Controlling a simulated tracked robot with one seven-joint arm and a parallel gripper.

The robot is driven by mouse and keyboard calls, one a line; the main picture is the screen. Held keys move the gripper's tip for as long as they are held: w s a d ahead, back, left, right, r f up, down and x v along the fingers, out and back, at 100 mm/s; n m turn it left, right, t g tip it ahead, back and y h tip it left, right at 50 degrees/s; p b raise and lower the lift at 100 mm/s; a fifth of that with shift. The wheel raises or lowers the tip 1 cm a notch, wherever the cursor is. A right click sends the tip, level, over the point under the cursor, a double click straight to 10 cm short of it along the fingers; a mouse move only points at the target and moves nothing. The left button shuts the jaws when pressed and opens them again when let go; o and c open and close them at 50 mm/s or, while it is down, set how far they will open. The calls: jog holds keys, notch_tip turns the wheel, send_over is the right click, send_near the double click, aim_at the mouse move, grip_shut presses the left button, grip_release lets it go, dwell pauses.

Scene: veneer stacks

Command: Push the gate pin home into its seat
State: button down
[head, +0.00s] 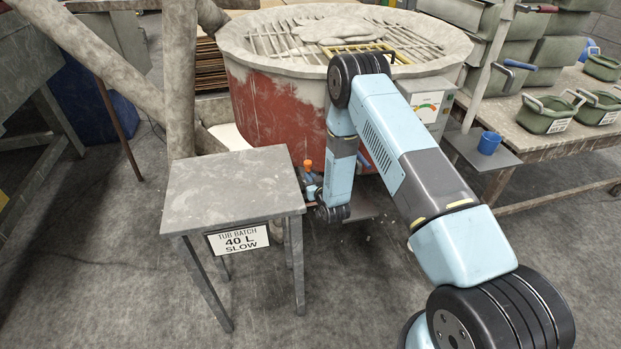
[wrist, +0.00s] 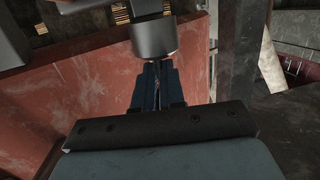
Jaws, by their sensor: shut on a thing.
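The red tub (head: 262,105) with a pale rim stands at the back centre in the head view. My gripper (wrist: 156,70) is low in front of the tub, mostly hidden by my arm in the head view. In the wrist view its two blue fingers are shut close together, with a thin part between them that I take to be the gate pin (wrist: 157,86). A small orange-topped part (head: 308,164) shows beside my wrist. I cannot make out the pin's seat or its depth.
A grey table (head: 230,185) with a "TUB BATCH 40 L SLOW" sign (head: 238,240) stands close left of my wrist. A gauge box (head: 430,105) is on the right. A blue cup (head: 489,142) sits on a small shelf. The front floor is clear.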

jog(key=shift+f, duration=0.45)
jog(key=c, duration=1.1)
grip_release()
jog(key=shift+d, duration=0.1)
jog(key=shift+c, duration=0.2)
jog(key=v, duration=1.3)
jog(key=shift+s, duration=0.45)
